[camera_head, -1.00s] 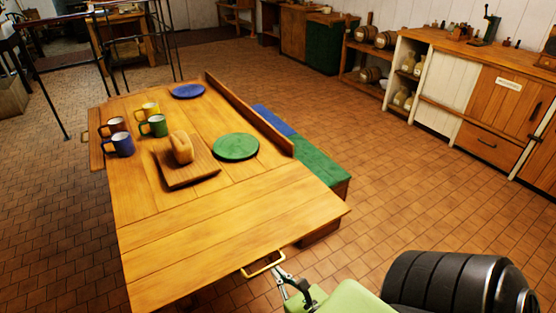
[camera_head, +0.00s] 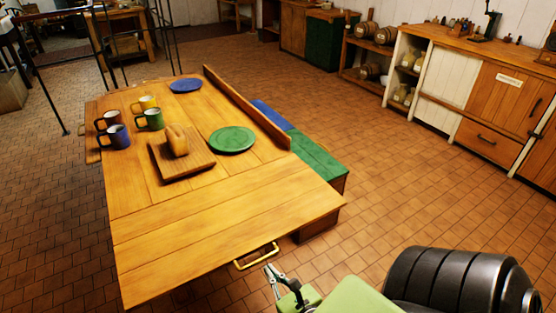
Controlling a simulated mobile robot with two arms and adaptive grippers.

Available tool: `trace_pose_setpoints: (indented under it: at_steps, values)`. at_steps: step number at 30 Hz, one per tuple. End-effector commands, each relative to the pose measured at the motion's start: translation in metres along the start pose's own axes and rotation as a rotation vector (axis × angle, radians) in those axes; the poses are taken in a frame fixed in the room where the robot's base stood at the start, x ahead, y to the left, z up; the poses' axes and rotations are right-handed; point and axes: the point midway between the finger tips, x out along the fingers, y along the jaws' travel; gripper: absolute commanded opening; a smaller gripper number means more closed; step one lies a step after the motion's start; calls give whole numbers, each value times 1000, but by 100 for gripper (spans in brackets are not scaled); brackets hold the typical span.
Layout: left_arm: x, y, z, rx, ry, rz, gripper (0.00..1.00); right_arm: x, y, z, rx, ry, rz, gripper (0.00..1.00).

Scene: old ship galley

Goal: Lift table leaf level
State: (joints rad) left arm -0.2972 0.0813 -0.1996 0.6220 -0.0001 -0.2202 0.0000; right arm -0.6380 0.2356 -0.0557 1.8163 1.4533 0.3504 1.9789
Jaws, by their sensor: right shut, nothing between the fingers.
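The wooden table (camera_head: 205,190) stands left of centre, with its leaf (camera_head: 225,232) at the near end. The leaf looks roughly level with the rest of the top. A brass handle (camera_head: 256,257) is on the leaf's near edge. My right gripper (camera_head: 270,270) is just below and in front of the handle, shut and empty. It appears slightly apart from the handle, though contact is hard to judge. My left gripper is not in view.
Several mugs (camera_head: 117,136), a bread board with a loaf (camera_head: 178,141), a green plate (camera_head: 232,139) and a blue plate (camera_head: 186,85) rest on the tabletop. A green-topped bench (camera_head: 318,160) stands along the right side. Tiled floor is clear to the right.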

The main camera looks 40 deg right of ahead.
Motion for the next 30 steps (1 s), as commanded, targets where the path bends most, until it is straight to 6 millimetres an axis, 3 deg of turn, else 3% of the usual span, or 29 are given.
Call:
trace_pose_setpoints:
  at_steps: [2, 3, 8, 16, 21, 30]
  values:
    - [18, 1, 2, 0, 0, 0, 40, 10, 10, -19, 1, -1, 1, 0]
    - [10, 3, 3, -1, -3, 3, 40, -4, 8, -9, -1, 2, 2, 0]
    - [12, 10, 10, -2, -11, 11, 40, -36, 7, -2, 0, 4, 1, 0]
    - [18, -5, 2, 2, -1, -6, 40, -79, 7, 10, -2, 3, 1, 0]
    - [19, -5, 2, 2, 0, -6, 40, -89, 7, 14, -2, 1, 2, 0]
    - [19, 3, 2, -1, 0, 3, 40, -90, 8, 10, -34, 6, 6, 0]
